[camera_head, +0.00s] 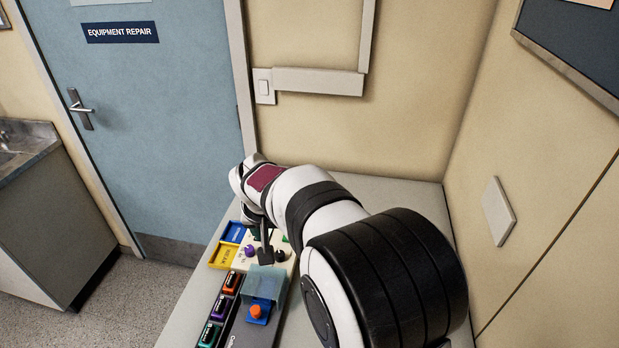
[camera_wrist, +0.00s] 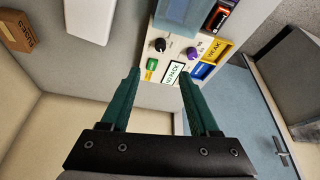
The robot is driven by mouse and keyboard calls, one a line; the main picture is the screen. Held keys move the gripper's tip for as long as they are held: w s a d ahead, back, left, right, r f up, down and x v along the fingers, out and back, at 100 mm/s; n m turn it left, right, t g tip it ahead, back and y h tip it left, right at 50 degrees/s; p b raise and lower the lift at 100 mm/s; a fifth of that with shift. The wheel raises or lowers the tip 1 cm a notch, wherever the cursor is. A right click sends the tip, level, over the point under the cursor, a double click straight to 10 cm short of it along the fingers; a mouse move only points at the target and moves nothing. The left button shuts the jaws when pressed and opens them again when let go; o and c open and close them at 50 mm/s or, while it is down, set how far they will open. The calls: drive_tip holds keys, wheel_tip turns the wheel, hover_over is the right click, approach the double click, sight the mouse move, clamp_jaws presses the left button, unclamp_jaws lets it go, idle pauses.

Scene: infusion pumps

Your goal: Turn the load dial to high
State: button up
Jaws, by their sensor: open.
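A panel (camera_wrist: 176,40) carries two dials side by side: a black dial (camera_wrist: 160,45) and a purple dial (camera_wrist: 193,54). Their lettering is too small to read, so I cannot tell which is the load dial. Both also show in the head view, the purple dial (camera_head: 250,251) left of the black dial (camera_head: 280,256). My gripper (camera_wrist: 160,71) is open and empty. Its teal fingers point at the panel, with a white label plate (camera_wrist: 174,74) and a green block (camera_wrist: 152,64) between or just beyond the tips. The fingers appear apart from both dials.
A yellow tray (camera_head: 223,256) and a blue tray (camera_head: 234,232) lie left of the dials. Several coloured modules (camera_head: 221,307) stand in a row in front. A clear cover (camera_head: 264,285) stands over an orange knob (camera_head: 256,311). The wall is close behind the bench.

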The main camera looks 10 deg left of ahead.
sight(280, 255)
drive_tip(key=x, duration=1.5)
drive_tip(key=shift+w+a+f, duration=0.15)
drive_tip(key=shift+w+f, duration=0.05)
drive_tip(key=shift+f, duration=0.15)
clamp_jaws()
